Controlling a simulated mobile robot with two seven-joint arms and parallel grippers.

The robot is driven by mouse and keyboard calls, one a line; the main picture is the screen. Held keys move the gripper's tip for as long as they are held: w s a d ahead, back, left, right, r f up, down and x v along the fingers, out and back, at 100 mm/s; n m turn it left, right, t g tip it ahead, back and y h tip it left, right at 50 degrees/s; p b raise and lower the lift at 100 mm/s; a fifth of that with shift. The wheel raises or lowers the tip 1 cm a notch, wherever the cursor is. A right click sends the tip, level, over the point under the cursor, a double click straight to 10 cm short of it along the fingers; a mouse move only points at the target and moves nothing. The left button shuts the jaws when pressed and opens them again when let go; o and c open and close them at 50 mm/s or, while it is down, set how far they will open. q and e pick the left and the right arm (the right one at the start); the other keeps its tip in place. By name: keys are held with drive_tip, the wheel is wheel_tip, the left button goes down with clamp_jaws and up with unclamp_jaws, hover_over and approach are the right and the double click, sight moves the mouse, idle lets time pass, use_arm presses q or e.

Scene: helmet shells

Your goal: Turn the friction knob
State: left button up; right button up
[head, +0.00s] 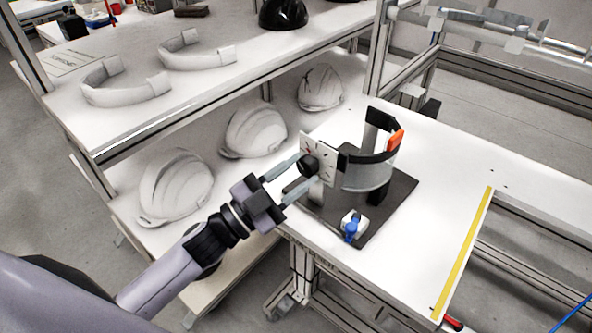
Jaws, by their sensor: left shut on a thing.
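The black round friction knob (308,166) sits on a white dial plate (327,172) with tick marks and a red mark. The plate stands upright on a fixture with a curved grey band (369,174) and an orange piece (396,141), on a dark base plate (398,198). My left gripper (297,175) reaches in from the left, its two pale fingers shut on the knob, which partly hides between the tips. My right gripper does not show.
The fixture stands on a white table (440,170) with a yellow strip (463,255). A small white-and-blue part (353,225) sits at the base plate's front. White helmet shells (175,187) line a lower shelf on the left; headbands (125,81) lie above.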

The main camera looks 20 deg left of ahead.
use_arm(q)
drive_tip(key=shift+m+g, duration=0.4)
drive_tip(key=shift+m, duration=0.4)
drive_tip(key=o, duration=1.1)
drive_tip(key=shift+c, duration=0.2)
drive_tip(key=b+v, duration=0.1)
drive_tip(key=v, duration=0.6)
drive_tip(key=shift+a+f, duration=0.1)
drive_tip(key=shift+f, duration=0.05)
